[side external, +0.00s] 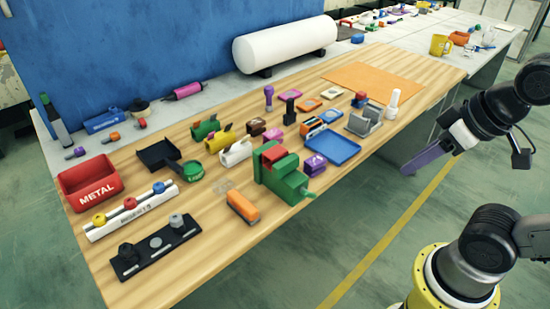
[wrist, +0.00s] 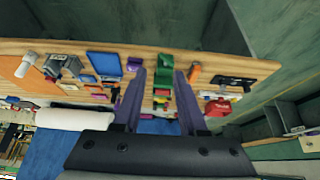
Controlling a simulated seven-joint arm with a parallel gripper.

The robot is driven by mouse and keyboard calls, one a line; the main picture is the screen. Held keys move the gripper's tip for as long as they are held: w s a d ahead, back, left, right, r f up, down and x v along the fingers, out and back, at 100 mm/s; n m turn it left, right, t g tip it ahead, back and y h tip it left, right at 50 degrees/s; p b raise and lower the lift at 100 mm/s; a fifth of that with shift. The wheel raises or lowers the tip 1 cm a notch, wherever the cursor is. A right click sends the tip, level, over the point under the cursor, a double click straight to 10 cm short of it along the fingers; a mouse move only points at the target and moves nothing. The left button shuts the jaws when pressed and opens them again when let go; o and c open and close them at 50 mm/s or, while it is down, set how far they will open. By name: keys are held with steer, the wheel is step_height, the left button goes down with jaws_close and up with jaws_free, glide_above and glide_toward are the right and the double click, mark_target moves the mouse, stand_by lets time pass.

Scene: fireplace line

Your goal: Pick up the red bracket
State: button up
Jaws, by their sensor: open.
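A red block-like piece (side external: 272,155), which looks like the red bracket, sits in the top of a green vise-like fixture (side external: 283,178) near the table's front edge. Its exact shape is hard to make out. In the wrist view the green fixture (wrist: 163,74) shows between my fingers, small and distant, with a red patch (wrist: 161,92) at it. My gripper (side external: 405,170) has purple fingers, open and empty. It hangs off the table's front side, to the right of and well apart from the fixture. The wrist view also shows my gripper (wrist: 158,76) with its fingers spread.
An orange block (side external: 243,206), a purple box (side external: 315,165) and a blue tray (side external: 333,148) stand close around the fixture. A red METAL bin (side external: 90,182) is at the left. A white cylinder (side external: 285,45) lies behind. An orange sheet (side external: 366,82) lies flat at the right.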

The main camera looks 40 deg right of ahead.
steer(key=o, duration=0.9)
steer(key=shift+o, duration=0.2)
steer(key=shift+r, duration=0.1)
steer(key=w+r, duration=0.4)
steer(key=w, duration=0.3)
steer(key=w+r, duration=0.5)
steer(key=w, duration=0.2)
steer(key=g, duration=0.3)
glide_above(276, 152)
steer(key=s, duration=0.2)
steer(key=s+f+x, duration=0.1)
steer(key=s+x, duration=0.1)
steer(key=x, duration=0.8)
steer(key=shift+g, duration=0.6)
steer(key=f, duration=0.7)
steer(key=w+f, duration=0.1)
steer(key=f, duration=0.3)
steer(key=shift+w, duration=0.1)
steer(key=shift+w+f, duration=0.2)
steer(key=shift+f, duration=1.2)
steer(key=shift+w+f, duration=0.25)
steer(key=shift+f, duration=1.15)
